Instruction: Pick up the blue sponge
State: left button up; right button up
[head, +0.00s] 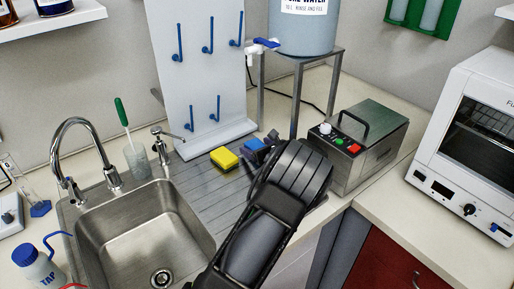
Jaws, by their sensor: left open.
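The blue sponge (251,146) lies on the grooved drainboard right of the sink, just right of the yellow sponge. Its right part is hidden behind my gripper. My left arm comes in from the bottom, and its thick dark wrist covers much of the hand. My left gripper (264,149) is open at the right end of the blue sponge. Whether its fingers touch the sponge cannot be told. My right gripper is not in view.
A yellow sponge (224,158) lies close to the blue one. The white peg rack (203,75) stands behind. A metal stand (296,90) bears a water tank, and a steel bath (366,148) stands right of my wrist. The sink (146,236) is at left.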

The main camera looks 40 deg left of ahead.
pick_arm(q)
jog(key=shift+w+a, duration=0.1)
jog(key=shift+c, duration=0.4)
jog(key=c, duration=1.3)
